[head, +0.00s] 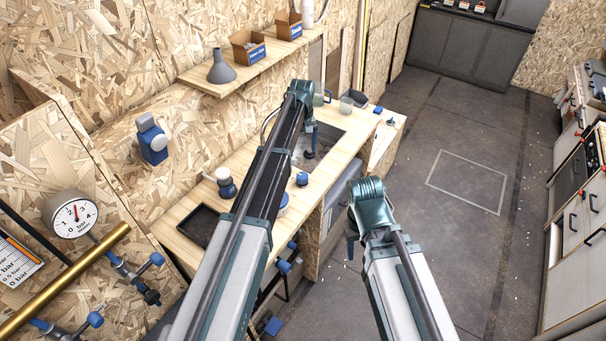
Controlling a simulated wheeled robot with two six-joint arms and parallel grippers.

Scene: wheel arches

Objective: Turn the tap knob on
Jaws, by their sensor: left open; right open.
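A sink (326,137) is set in the wooden counter, with a thin curved spout partly hidden behind my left arm. A blue knob (302,179) stands on the counter near the sink's front corner; I cannot tell whether it is the tap knob or how it is turned. My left arm reaches over the counter, and my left gripper (310,150) hangs down over the sink, apart from the blue knob, open and holding nothing visible. My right gripper (350,246) hangs in front of the counter, largely hidden by its own wrist, open and touching nothing visible.
A shelf (224,87) with a grey funnel (221,66) runs above. A pressure gauge (74,213) and pipes with blue valves are at left. Open floor (440,240) lies right.

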